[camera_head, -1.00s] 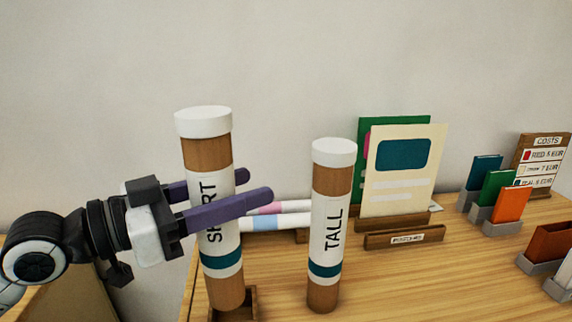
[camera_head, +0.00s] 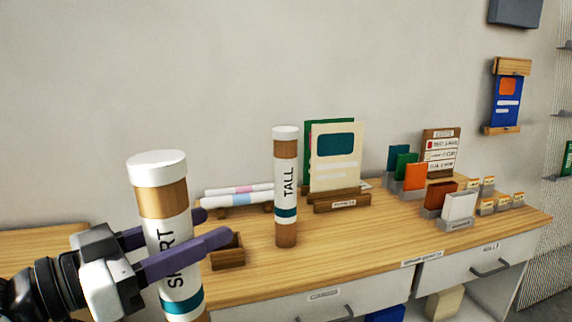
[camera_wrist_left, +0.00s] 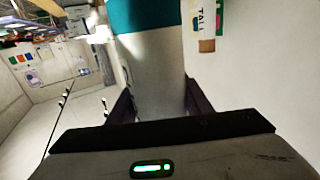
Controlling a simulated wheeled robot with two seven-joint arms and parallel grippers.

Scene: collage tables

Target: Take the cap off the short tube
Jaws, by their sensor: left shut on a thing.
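The short tube (camera_head: 174,250) is brown with a white label, a teal band and a white cap (camera_head: 157,168) on its top end. My left gripper (camera_head: 215,227) is shut around the tube's label and holds it nearly upright, close to the camera in front of the table. In the left wrist view the tube (camera_wrist_left: 152,72) fills the space between the fingers. The cap is seated on the tube in the head view. The tall tube (camera_head: 286,190) stands upright on the table, with its own white cap. My right gripper is not in view.
A small wooden holder (camera_head: 228,252) sits behind the short tube. Rolled prints (camera_head: 238,195) lie at the back. A postcard stand (camera_head: 342,202), coloured cards in grey holders (camera_head: 414,178) and a costs board (camera_head: 441,152) stand to the right. Table top (camera_head: 345,245) is bare in front.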

